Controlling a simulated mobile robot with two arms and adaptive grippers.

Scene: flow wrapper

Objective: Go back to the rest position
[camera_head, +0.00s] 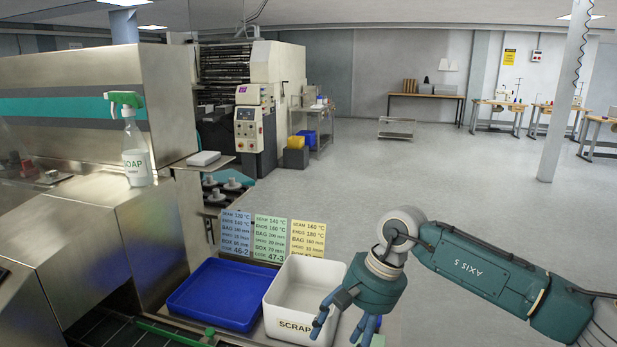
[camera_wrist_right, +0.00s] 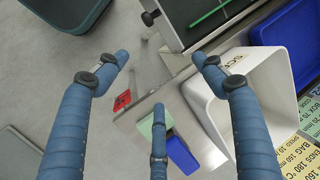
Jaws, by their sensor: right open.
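My right gripper (camera_head: 343,322) hangs over the front right corner of the white scrap bin in the head view. In the right wrist view my right gripper (camera_wrist_right: 160,75) has its blue fingers spread wide with nothing between them. The floor, the table edge and the bin lie beyond the fingers there. My left gripper does not show in either view.
The white scrap bin (camera_head: 297,313) stands beside a blue tray (camera_head: 216,292) with printed cards (camera_head: 270,237) behind them. A soap spray bottle (camera_head: 133,150) stands on the steel machine (camera_head: 60,220) at left. Open floor (camera_head: 350,190) lies behind my right arm.

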